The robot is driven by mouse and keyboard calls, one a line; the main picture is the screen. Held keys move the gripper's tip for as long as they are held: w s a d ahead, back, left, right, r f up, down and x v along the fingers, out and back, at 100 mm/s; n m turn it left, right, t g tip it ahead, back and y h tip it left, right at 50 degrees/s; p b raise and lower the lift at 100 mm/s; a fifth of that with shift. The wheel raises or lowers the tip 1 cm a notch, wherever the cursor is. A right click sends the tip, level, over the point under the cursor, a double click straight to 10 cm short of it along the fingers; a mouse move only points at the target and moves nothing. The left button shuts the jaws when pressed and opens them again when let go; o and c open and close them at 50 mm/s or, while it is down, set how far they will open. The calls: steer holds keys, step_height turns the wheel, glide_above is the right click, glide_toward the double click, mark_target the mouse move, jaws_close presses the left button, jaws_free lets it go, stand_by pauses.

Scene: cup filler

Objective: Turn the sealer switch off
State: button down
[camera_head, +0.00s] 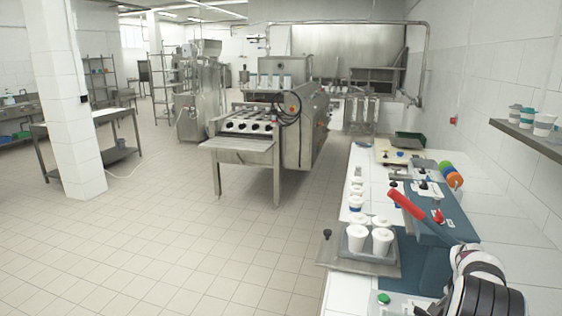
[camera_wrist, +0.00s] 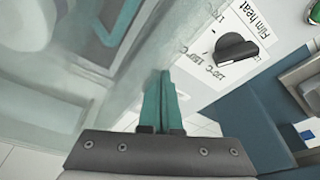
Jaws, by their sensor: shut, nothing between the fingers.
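The blue sealer (camera_head: 428,262) stands on the right-hand counter, with a long red handle (camera_head: 406,205) raised at a slant. A small red part (camera_head: 438,216) sits on its top beside a pale label; whether this is the sealer switch, and its position, I cannot tell. In the wrist view a black knob (camera_wrist: 236,50) sits on a white panel labelled "Film heat", with temperature marks. My gripper (camera_wrist: 164,85) has teal fingers, shut and empty, just below and left of the knob, apart from it in the picture. In the head view the fingers are not discernible.
White cups (camera_head: 382,242) stand in a metal tray (camera_head: 355,262) left of the sealer. A green button (camera_head: 384,298) is at the counter's front; a green one also shows in the wrist view (camera_wrist: 314,13). Coloured rolls (camera_head: 453,175) stand behind. A wall shelf (camera_head: 530,136) is at right.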

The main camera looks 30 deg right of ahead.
steer(key=shift+s+d, duration=0.2)
steer(key=shift+d, duration=0.35)
stand_by(0.8)
steer(key=shift+s, duration=0.1)
stand_by(0.5)
steer(key=shift+a, duration=0.15)
steer(key=shift+a+r, duration=0.15)
steer(key=shift+a, duration=0.1)
step_height(320, 180, up, 6)
steer(key=shift+f, duration=0.1)
